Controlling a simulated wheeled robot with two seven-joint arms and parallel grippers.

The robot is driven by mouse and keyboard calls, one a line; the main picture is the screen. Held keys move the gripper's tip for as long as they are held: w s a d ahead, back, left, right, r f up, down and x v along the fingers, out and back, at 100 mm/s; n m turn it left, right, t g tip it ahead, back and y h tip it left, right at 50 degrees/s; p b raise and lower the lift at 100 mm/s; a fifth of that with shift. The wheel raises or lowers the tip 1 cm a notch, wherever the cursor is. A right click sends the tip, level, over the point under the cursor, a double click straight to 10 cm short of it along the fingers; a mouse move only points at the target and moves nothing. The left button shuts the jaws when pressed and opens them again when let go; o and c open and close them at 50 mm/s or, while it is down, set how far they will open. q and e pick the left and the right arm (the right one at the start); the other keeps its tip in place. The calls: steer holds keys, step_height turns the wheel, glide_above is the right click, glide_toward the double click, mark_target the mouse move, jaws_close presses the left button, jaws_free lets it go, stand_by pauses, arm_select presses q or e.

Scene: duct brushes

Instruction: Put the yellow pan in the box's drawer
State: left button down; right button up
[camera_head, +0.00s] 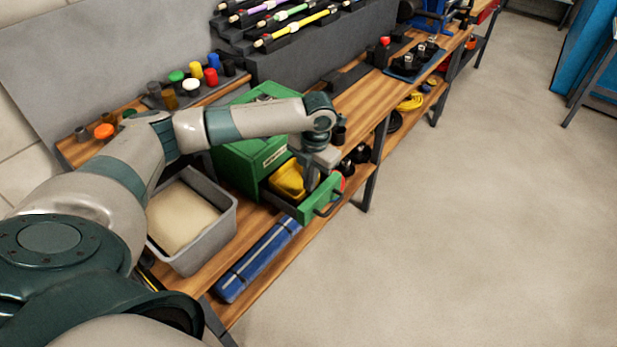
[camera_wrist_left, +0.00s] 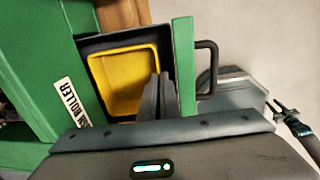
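The yellow pan (camera_head: 288,180) is inside the open drawer. In the left wrist view, the pan (camera_wrist_left: 125,80) lies between the box body and the green drawer front (camera_wrist_left: 184,60) with its black handle. My left gripper (camera_head: 311,186) points down into the drawer. In the left wrist view, its fingers (camera_wrist_left: 160,80) are close together at the pan's rim nearest the drawer front and appear to pinch it. The fingertips' lower contact is partly hidden.
A grey bin (camera_head: 222,228) with a beige content stands left of the box. A blue folded bundle (camera_head: 258,262) lies at the shelf's front edge. Dark round objects (camera_head: 360,154) sit right of the drawer.

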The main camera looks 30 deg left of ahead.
arm_select(q)
steer(key=shift+s+a+r+h, duration=0.1)
steer(key=shift+a+r+h, duration=0.15)
steer(key=shift+h, duration=0.25)
steer(key=shift+f+p, duration=0.2)
steer(key=shift+p, duration=0.3)
steer(key=shift+d+f, duration=0.15)
steer(key=shift+f, duration=0.15)
arm_select(e)
steer(key=shift+w+r, duration=0.1)
steer(key=shift+r, duration=0.7)
arm_select(q)
steer(key=shift+f, duration=0.1)
arm_select(e)
steer(key=shift+d, duration=0.15)
arm_select(q)
steer(key=c, duration=2.3)
jaws_free()
